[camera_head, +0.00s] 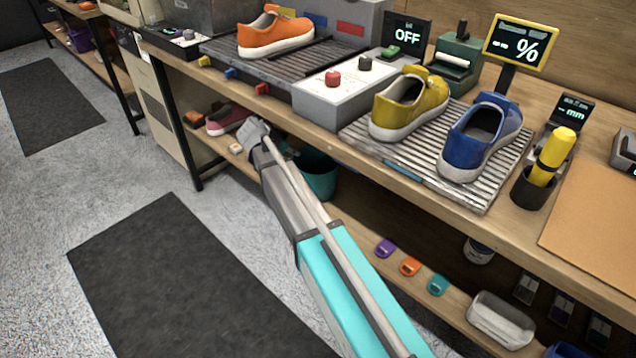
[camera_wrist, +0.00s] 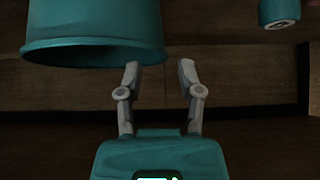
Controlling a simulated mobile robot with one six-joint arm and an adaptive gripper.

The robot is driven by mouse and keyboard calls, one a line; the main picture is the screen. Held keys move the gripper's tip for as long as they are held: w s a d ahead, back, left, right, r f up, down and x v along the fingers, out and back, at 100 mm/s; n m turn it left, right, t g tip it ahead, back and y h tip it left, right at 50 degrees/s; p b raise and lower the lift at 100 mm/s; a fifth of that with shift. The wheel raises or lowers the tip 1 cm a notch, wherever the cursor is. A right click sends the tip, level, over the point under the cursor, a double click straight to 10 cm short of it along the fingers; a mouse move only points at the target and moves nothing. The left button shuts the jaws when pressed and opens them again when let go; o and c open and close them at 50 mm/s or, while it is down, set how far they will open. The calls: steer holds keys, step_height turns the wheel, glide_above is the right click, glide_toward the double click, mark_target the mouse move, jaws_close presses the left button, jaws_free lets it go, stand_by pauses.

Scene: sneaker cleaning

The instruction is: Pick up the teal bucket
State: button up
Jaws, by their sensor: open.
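The teal bucket (camera_head: 319,178) stands on the lower shelf, partly hidden behind my arm in the head view. In the wrist view the bucket (camera_wrist: 95,32) fills the upper left, with its thick rim facing the fingers. My gripper (camera_head: 256,131) is at the front of the lower shelf, left of the bucket. Its fingers (camera_wrist: 158,70) are apart, with nothing seen between them. The left finger's tip is close to the rim's right end; I cannot tell whether they touch.
The workbench top (camera_head: 400,178) overhangs the lower shelf, with several sneakers on it. A pink shoe (camera_head: 229,119) is on the shelf near my gripper. Small purple, orange and teal items lie further right. A dark mat (camera_head: 170,285) covers the floor in front.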

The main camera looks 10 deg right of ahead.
mark_target(302, 157)
steer(key=shift+b+x, duration=0.3)
steer(key=shift+x, duration=0.5)
steer(key=shift+b+x, duration=1.7)
steer(key=shift+x, duration=0.9)
steer(key=shift+w+r, duration=0.15)
steer(key=shift+r, duration=0.05)
jaws_close()
